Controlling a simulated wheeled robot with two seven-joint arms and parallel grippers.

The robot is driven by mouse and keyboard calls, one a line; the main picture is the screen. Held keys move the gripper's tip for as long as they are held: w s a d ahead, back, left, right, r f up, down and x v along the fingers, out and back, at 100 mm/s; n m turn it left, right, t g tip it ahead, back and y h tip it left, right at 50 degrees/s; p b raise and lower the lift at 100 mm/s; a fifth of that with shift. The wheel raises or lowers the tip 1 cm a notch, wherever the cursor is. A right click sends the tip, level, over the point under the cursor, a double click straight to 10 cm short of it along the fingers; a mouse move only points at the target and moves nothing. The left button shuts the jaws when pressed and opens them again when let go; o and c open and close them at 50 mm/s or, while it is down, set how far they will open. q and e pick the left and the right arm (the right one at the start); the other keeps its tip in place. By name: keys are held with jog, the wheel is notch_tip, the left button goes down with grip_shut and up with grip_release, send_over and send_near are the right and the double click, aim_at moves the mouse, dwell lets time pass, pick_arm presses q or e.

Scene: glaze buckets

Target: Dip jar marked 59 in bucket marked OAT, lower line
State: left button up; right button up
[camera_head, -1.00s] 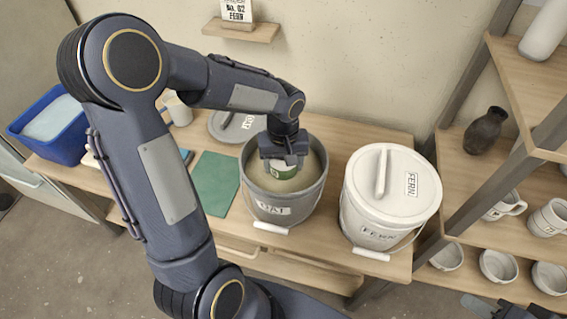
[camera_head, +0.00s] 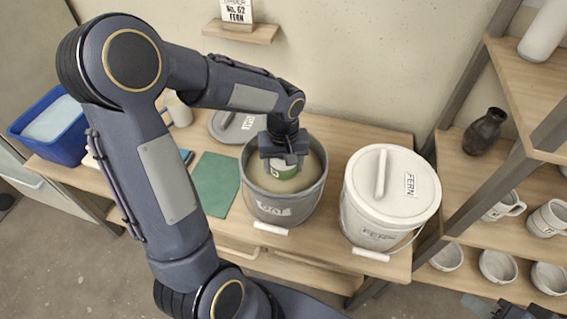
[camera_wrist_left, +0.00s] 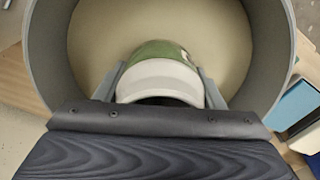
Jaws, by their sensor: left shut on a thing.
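My left gripper (camera_head: 284,158) is shut on a jar (camera_head: 283,171) with a green body and a pale band. The gripper holds it inside the mouth of the open grey bucket (camera_head: 267,205) marked OAT. In the left wrist view the jar (camera_wrist_left: 160,80) sits between the fingers, over the beige glaze (camera_wrist_left: 225,35) that fills the bucket. Its number cannot be read, and I cannot tell whether its bottom touches the glaze. My right gripper (camera_head: 495,308) shows only partly at the bottom right edge.
A lidded white bucket (camera_head: 373,215) marked FERN stands close on the right. A grey lid (camera_head: 237,124) marked OAT lies behind the open bucket. A green mat (camera_head: 214,182) and blue tub (camera_head: 48,128) are left. Shelves with cups and a dark vase (camera_head: 485,131) stand right.

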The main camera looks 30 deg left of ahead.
pick_arm(q)
jog(key=shift+r+p, duration=1.7)
jog(key=shift+r, duration=0.85)
notch_tip(320, 180, up, 8)
jog(key=p, duration=0.6)
jog(key=shift+f, duration=0.2)
